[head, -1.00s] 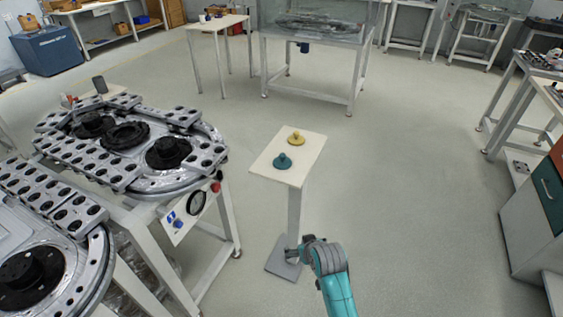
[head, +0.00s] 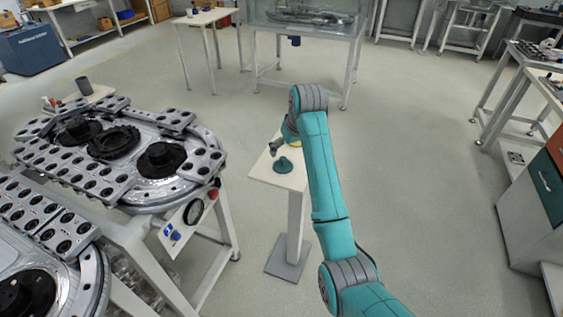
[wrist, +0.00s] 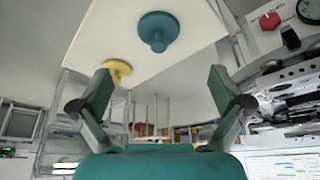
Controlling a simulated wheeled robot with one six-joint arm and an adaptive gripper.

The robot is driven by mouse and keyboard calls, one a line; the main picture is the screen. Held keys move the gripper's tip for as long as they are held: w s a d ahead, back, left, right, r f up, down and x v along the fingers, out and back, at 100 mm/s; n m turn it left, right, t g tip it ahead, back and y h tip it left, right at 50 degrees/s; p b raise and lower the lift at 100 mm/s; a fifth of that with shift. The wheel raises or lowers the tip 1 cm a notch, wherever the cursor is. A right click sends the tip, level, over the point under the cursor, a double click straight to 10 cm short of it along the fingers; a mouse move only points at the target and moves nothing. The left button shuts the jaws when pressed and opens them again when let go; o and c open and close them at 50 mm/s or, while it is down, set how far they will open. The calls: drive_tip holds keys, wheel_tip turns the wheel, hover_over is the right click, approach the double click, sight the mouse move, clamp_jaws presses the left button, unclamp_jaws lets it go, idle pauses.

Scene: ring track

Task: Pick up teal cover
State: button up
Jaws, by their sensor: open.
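The teal cover (head: 283,165) lies on the small pedestal table (head: 262,171), knob up, near its front edge. In the wrist view the teal cover (wrist: 158,31) shows whole on the pale table top (wrist: 110,30), beyond my fingertips. A yellow cover (wrist: 117,70) is beside it; in the head view my arm mostly hides it. My gripper (wrist: 160,88) is open and empty, its two fingers spread wide. In the head view my gripper (head: 275,147) is above the table, close behind the teal cover and apart from it.
The ring track (head: 120,150) with dark round parts and metal blocks stands to the left, with a red button (head: 213,194) on its near corner. A drawer cabinet (head: 540,190) stands at the right. Open floor (head: 430,150) lies right of the pedestal table.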

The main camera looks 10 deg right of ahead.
sight(285, 160)
drive_tip(key=x, duration=1)
drive_tip(key=shift+w+d+f, duration=0.1)
drive_tip(key=shift+w+f, duration=0.1)
drive_tip(key=shift+f, duration=0.05)
drive_tip(key=c, duration=1.3)
